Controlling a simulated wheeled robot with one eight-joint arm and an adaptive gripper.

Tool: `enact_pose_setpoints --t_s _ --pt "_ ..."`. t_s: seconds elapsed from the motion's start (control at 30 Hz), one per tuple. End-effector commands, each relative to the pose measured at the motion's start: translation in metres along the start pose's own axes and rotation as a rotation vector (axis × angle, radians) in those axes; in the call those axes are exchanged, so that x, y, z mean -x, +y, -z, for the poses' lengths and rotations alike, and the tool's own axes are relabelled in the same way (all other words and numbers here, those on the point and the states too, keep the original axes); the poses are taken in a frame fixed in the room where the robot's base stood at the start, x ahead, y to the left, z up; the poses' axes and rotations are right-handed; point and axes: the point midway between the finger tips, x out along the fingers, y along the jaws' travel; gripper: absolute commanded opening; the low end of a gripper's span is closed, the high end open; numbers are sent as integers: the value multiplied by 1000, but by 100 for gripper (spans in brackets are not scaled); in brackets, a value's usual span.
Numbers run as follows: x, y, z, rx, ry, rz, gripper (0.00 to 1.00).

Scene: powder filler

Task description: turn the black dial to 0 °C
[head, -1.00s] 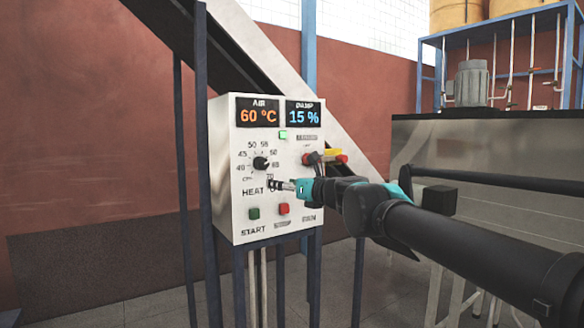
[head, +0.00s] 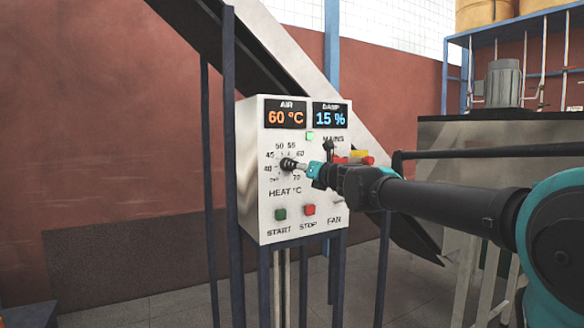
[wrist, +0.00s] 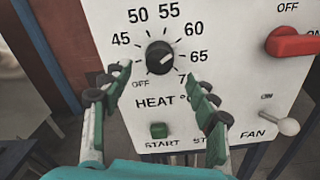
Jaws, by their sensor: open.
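The black dial (head: 288,164) is on the front of the white control box, marked HEAT °C. In the wrist view the dial (wrist: 160,57) shows a pale pointer mark towards the upper right, between about 60 and 65. Its scale runs from OFF at lower left round to 70; I see no 0 mark. The AIR display (head: 286,115) reads 60 °C. My gripper (wrist: 157,73) is open, its fingertips left and right of the dial and slightly below it. In the head view my gripper (head: 305,167) is close to the dial; contact cannot be told.
The green START button (wrist: 158,130) is below the dial. A red switch (wrist: 293,45) and a pale FAN lever (wrist: 288,126) are to the right. The DAMP display (head: 331,116) reads 15 %. A dark rail (head: 490,151) runs right of the box.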

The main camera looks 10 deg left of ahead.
Motion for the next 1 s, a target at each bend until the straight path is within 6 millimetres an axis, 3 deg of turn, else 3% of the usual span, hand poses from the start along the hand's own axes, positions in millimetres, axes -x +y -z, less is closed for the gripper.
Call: enact_pose_setpoints --t_s 0.1,0.33,0.77,1.0 --pt "-21 1 0 0 1 -2 59" --pt "-49 0 0 0 0 -1 59" --pt "-58 0 0 1 0 0 59" --pt "-58 0 0 1 0 0 33"
